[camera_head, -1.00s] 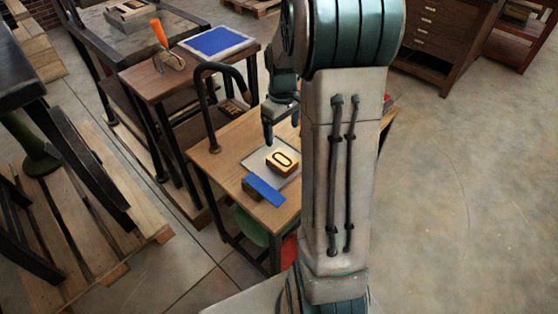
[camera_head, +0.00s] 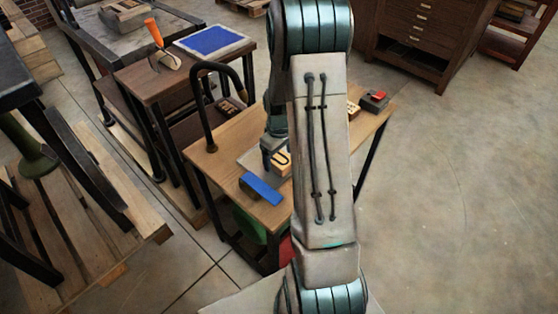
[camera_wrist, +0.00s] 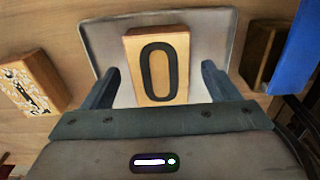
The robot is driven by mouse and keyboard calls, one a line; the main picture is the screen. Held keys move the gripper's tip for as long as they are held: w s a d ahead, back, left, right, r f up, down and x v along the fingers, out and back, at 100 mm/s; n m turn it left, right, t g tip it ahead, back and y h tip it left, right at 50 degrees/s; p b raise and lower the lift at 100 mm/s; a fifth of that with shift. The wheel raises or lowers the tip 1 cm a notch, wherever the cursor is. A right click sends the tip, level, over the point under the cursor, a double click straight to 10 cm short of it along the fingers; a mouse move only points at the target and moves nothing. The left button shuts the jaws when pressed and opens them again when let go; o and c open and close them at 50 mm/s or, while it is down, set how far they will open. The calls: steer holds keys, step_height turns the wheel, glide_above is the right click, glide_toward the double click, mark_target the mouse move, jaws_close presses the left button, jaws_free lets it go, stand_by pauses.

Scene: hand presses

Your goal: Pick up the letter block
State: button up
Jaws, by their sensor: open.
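The letter block (camera_wrist: 141,68) is a light wooden block with a dark raised "0" or "O" on its top. It lies on a pale grey plate (camera_wrist: 206,24) on the wooden table. In the wrist view my gripper (camera_wrist: 160,82) is open, with one finger to the left and one to the right of the block, and a gap on each side. In the head view my gripper (camera_head: 274,150) is low over the plate, and the block (camera_head: 281,162) is partly hidden by it. I cannot tell whether the fingers touch the plate.
A blue-topped block (camera_head: 261,188) sits at the plate's near side. Another wooden block (camera_wrist: 31,82) lies left in the wrist view. A black curved handle (camera_head: 204,95) rises at the table's left edge. A red-topped item (camera_head: 376,97) is at the table's far right.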

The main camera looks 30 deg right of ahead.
steer(key=shift+f, duration=0.85)
steer(key=shift+c, duration=0.3)
steer(key=c, duration=1.1)
steer(key=shift+r, duration=0.1)
steer(key=shift+c, duration=0.2)
